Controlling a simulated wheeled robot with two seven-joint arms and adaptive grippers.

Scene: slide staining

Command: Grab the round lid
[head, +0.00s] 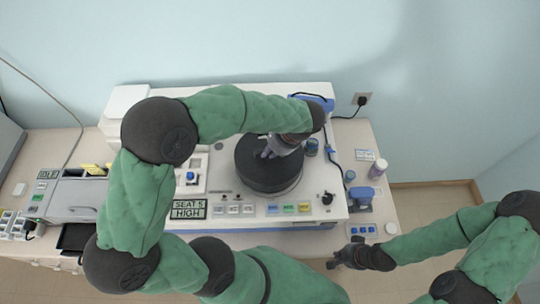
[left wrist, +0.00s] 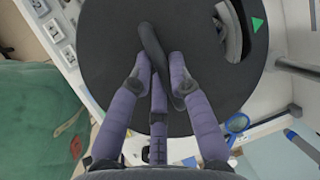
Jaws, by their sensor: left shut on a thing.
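The round lid (head: 256,174) is a large black disc on top of the white machine in the middle of the bench. It fills much of the left wrist view (left wrist: 110,45), with a dark raised handle (left wrist: 151,42) across its middle. My left gripper (head: 270,151) is over the lid, its purple fingers (left wrist: 160,75) closed around the handle. The lid appears to rest on its round housing. My right gripper (head: 340,262) hangs off the front edge of the bench, away from the lid; its finger opening is too small to tell.
Small bottles, including a purple one (head: 378,168), stand at the right. Another device (head: 75,192) stands at the left. Bare floor lies right of the bench.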

